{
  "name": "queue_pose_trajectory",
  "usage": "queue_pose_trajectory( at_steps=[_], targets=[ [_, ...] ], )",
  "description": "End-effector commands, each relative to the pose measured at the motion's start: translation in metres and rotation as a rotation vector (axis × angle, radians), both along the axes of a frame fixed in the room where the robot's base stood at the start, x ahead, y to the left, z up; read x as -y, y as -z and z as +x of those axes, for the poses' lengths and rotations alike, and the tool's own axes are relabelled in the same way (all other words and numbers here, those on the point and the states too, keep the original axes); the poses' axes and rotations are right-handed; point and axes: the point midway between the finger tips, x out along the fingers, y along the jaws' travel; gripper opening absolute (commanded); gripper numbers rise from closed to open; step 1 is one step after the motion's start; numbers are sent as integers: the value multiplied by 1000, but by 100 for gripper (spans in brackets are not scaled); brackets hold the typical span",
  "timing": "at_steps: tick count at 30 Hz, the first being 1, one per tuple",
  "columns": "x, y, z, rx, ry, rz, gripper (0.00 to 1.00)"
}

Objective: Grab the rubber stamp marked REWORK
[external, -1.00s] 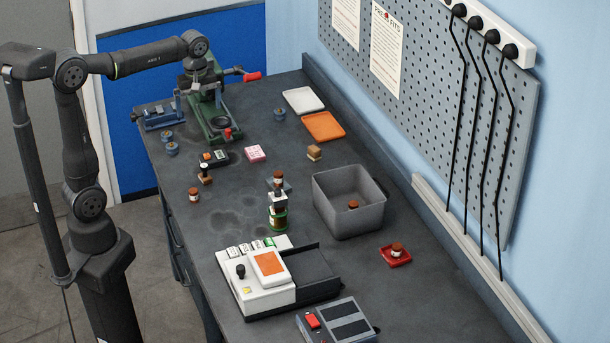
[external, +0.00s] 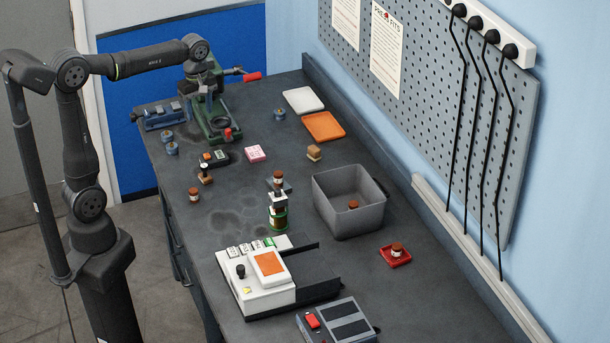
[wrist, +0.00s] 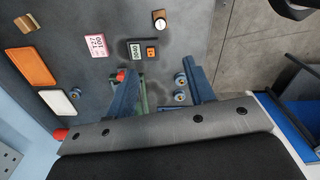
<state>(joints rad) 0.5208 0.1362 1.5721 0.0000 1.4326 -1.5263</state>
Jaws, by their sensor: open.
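No REWORK marking is legible in either view. A small stamp-like piece (external: 205,174) with a brown base and dark, pale-topped handle stands upright on the bench. From above, what looks like the same piece shows at the top of the wrist view (wrist: 160,20). A plain wooden block (external: 314,152) sits farther right; it also shows in the wrist view (wrist: 25,24), with its marking unreadable. My gripper (wrist: 163,75) is open and empty, its blue fingers wide apart. In the external view my gripper (external: 208,98) hangs above the far end of the bench, well away from the stamp-like piece.
A pink block (external: 255,153) and a black device (external: 214,157) lie near the stamp-like piece. Orange (external: 323,126) and white (external: 303,100) trays, a grey bin (external: 349,220) and a green press (external: 218,126) stand around. Small blue-grey knobs sit near the press.

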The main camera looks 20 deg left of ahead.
Motion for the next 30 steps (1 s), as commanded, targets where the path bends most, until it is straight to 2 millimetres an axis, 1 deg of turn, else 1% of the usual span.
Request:
queue_pose_trajectory(
  at_steps=[6, 9, 12, 17, 20, 30],
  targets=[
    [-1, 25, 2, -3, -400, 1, 49],
    [-2, 34, 3, -2, -553, 2, 49],
    [-2, 40, 3, -2, -660, 1, 49],
    [-2, 48, 3, -1, -735, 2, 49],
    [-2, 62, 3, -3, -739, 3, 49],
    [-2, 136, 2, -4, -737, 5, 49]
  ],
)
